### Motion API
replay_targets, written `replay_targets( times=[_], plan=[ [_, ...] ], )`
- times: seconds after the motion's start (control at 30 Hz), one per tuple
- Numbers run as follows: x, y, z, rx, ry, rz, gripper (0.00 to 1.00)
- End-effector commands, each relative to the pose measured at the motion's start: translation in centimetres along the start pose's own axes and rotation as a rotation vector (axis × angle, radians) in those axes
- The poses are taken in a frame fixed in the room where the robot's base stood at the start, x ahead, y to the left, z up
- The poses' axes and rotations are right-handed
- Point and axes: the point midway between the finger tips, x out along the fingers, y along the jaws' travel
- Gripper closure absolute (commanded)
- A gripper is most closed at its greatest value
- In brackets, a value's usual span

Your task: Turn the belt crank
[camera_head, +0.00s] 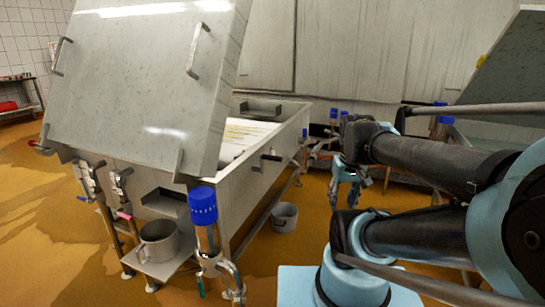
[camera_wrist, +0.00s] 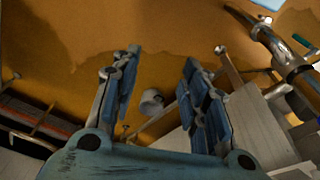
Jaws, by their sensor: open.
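A dark crank handle (camera_head: 268,158) sticks out from the long side wall of the steel vat (camera_head: 237,195) in the head view; I take it to be the belt crank. My gripper (camera_head: 344,192) hangs to the right of it, apart from it, with fingers pointing down. In the wrist view my gripper (camera_wrist: 162,60) has its blue fingers spread wide with nothing between them. A thin metal rod with a rounded end (camera_wrist: 221,51) shows beside the right finger; I cannot tell whether it is the crank.
A grey bucket (camera_head: 284,217) stands on the brown floor below the vat's side; it also shows beyond my fingers in the wrist view (camera_wrist: 151,102). A large raised lid (camera_head: 140,80) covers the vat's near end. A pot (camera_head: 159,241) sits on a low shelf.

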Motion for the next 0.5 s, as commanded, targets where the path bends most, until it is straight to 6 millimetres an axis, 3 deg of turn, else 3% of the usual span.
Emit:
replay_targets(
  times=[0.2, 0.5],
  plan=[
    [-4.5, -0.8, -6.0, -0.145, -0.035, -0.022, 0.59],
    [-8.8, -2.9, -14.9, -0.359, -0.082, -0.057, 0.59]
  ],
)
